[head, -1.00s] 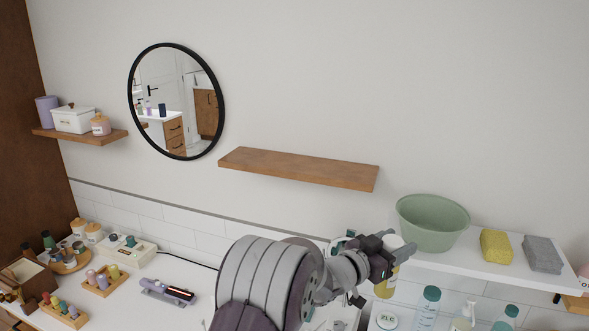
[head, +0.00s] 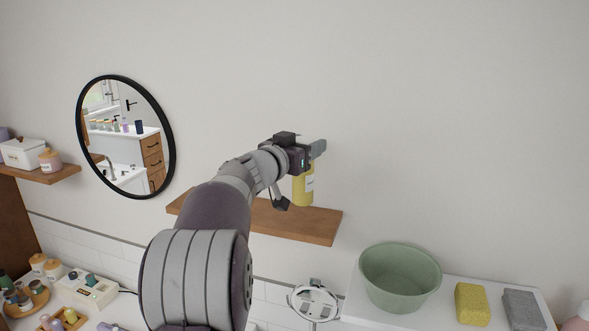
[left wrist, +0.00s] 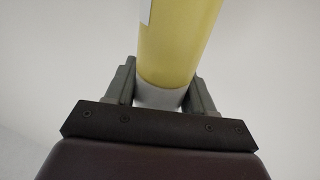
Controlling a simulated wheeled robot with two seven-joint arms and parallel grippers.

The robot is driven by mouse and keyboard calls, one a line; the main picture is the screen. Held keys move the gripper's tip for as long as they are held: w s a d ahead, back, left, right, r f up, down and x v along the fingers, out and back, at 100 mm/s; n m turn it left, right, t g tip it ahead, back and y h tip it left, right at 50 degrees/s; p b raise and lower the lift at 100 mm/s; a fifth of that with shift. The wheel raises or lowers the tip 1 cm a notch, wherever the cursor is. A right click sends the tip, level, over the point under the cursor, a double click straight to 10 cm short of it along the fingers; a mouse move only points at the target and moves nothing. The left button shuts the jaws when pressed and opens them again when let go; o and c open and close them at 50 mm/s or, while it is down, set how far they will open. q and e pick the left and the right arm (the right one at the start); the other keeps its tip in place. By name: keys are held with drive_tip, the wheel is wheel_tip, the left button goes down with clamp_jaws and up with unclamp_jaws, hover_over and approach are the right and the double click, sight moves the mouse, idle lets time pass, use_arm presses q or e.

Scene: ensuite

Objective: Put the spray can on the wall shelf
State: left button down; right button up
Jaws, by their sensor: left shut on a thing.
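The spray can (head: 303,188) is yellow with a pale label and hangs upright in the head view. My left gripper (head: 314,151) is shut on its upper part. In the left wrist view the yellow can (left wrist: 178,40) shows between the two grey fingers, which close on its pale end (left wrist: 160,97). The wooden wall shelf (head: 315,224) is bare where it shows. The can appears in front of or above the shelf; I cannot tell whether its bottom touches it. My arm hides part of the shelf's left half. My right gripper is not in view.
A round black-framed mirror (head: 170,140) hangs left of the shelf. A green bowl (head: 400,282), a yellow sponge (head: 472,304) and a grey block (head: 522,310) stand on a white surface at lower right. The wall above the shelf is clear.

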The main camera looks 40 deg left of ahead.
use_arm(q)
wheel_tip(320, 180, down, 6)
drive_tip(key=w+a, duration=0.2)
drive_tip(key=w, duration=0.1)
drive_tip(key=shift+a+f+p, duration=0.2)
drive_tip(key=shift+a+p, duration=0.05)
drive_tip(key=shift+p, duration=0.2)
drive_tip(key=shift+c, duration=2.3)
unclamp_jaws()
drive_tip(key=shift+o, duration=0.3)
drive_tip(key=shift+s+d+r, duration=0.1)
drive_tip(key=shift+s, duration=0.05)
drive_tip(key=shift+s+r, duration=0.1)
drive_tip(key=shift+r, duration=0.05)
drive_tip(key=s+b, duration=0.4)
drive_tip(key=s, duration=0.7)
drive_tip(key=shift+s+d, duration=0.25)
drive_tip(key=shift+s, duration=0.15)
